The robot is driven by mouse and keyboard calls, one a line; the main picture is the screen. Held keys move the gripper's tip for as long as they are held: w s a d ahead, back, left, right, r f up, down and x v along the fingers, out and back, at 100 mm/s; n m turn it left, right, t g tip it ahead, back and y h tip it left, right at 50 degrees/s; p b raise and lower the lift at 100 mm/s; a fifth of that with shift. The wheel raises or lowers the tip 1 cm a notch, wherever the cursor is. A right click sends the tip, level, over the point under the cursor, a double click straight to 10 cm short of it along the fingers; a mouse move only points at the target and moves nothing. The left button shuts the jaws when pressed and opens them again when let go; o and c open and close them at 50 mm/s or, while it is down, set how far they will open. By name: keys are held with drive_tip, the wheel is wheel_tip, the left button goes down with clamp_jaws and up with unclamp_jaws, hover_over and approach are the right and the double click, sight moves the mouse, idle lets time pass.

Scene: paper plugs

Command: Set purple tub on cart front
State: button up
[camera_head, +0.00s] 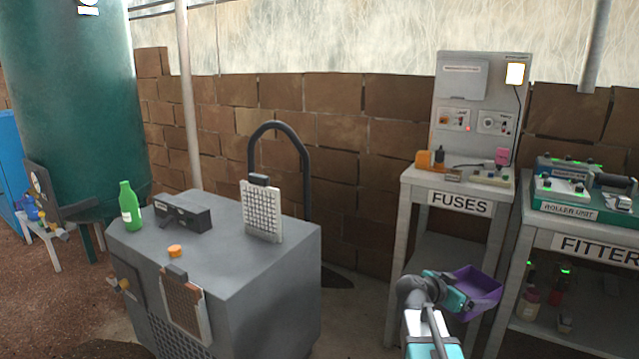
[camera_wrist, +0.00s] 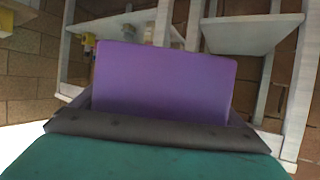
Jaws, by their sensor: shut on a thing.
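The purple tub (camera_head: 482,286) is held out in front of the lower part of the FUSES stand in the head view, tilted, with its open inside partly showing. My gripper (camera_head: 458,296) is shut on the near side of the tub. In the wrist view the purple tub (camera_wrist: 165,85) fills the middle, beyond the dark edge of my gripper (camera_wrist: 160,132). The tub hides much of what lies behind it there. A grey box-shaped unit (camera_head: 270,285) with a black loop handle stands at centre left; I cannot tell whether it is the cart.
On the grey unit are a green bottle (camera_head: 130,206), a dark box (camera_head: 183,213), an orange piece (camera_head: 174,251) and a white grid panel (camera_head: 262,211). The FUSES stand (camera_head: 410,215) and FITTER table (camera_head: 545,240) are at right. Floor shows between unit and stand.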

drive_tip(key=w+a+r+n+t+y, duration=0.2)
drive_tip(key=a+r+n+y, duration=0.2)
drive_tip(key=a, duration=0.5)
drive_tip(key=w+a+r+n+t+y, duration=0.3)
drive_tip(key=a+r+n+y, duration=0.1)
drive_tip(key=a, duration=0.4)
drive_tip(key=w+a+r+n+t+y, duration=0.2)
drive_tip(key=w+a+r+n+y, duration=0.1)
drive_tip(key=a, duration=0.6)
drive_tip(key=shift+w+a+r+n+t+y, duration=0.25)
drive_tip(key=shift+a+r+n+t+y, duration=0.25)
drive_tip(key=shift+n, duration=0.4)
wheel_tip(320, 180, up, 21)
drive_tip(key=p, duration=2.1)
drive_tip(key=shift+r, duration=0.15)
drive_tip(key=shift+d, duration=0.1)
drive_tip(key=shift+d, duration=0.2)
